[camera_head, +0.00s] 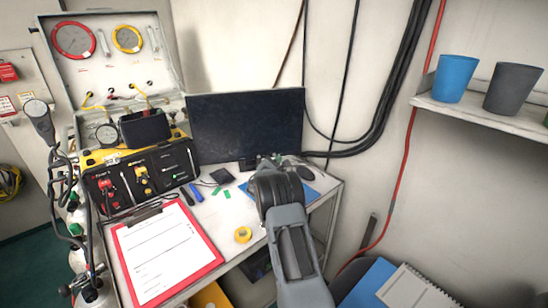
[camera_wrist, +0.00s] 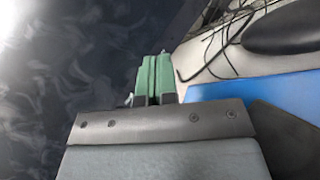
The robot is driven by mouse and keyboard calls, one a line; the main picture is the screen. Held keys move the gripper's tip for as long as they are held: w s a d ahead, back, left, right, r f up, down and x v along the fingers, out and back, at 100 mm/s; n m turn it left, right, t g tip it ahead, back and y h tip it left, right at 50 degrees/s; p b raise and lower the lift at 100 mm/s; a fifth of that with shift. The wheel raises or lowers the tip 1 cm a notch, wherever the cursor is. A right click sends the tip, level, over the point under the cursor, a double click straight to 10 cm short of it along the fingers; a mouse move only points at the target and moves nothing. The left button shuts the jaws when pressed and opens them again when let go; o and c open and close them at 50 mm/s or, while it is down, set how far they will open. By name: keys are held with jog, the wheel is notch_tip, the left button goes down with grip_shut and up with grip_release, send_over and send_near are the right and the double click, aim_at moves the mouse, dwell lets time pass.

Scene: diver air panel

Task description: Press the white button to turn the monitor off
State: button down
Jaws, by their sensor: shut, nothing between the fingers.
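The monitor (camera_head: 246,122) stands at the back of the table, and its screen is dark. In the wrist view the dark, smudged screen (camera_wrist: 50,90) fills the left side, with a bright glare at the top left corner. My gripper (camera_wrist: 154,58) shows there as two green fingers held together, empty, close to the screen's edge. In the head view my arm covers the monitor's lower right area and hides the fingertips. I cannot make out the white button in either view. I cannot tell whether the fingers touch the monitor.
A black mouse (camera_wrist: 290,28) and blue mat (camera_wrist: 250,92) lie right of my gripper, with thin cables nearby. A shelf with blue cup (camera_head: 456,78) hangs right.

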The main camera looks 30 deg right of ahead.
jog(key=shift+s+a+b, duration=0.15)
jog(key=shift+s+a, duration=0.1)
jog(key=shift+s, duration=0.4)
jog(key=shift+s+a+b, duration=0.2)
jog(key=shift+s+a, duration=0.05)
jog(key=shift+s, duration=0.45)
jog(key=shift+s+a+b, duration=0.15)
jog(key=shift+s+a, duration=0.1)
jog(key=shift+s, duration=0.5)
jog(key=shift+s+r, duration=0.15)
jog(key=shift+r, duration=0.15)
jog(key=s+a+r+m+g+y+p, duration=0.1)
jog(key=s+a+r+m+g, duration=0.3)
jog(key=s, duration=0.3)
jog(key=s+a+r+m+g+y+p, duration=0.1)
jog(key=s+a+r+m+g+y, duration=0.1)
jog(key=s+a+r+m+g, duration=0.3)
jog(key=s+a+m+t+y+p, duration=0.2)
jog(key=s+a+m+y, duration=0.6)
jog(key=s+a+y, duration=0.5)
jog(key=s+a+p, duration=0.1)
jog(key=s+a, duration=0.6)
jog(key=a, duration=0.2)
jog(key=shift+f, duration=0.15)
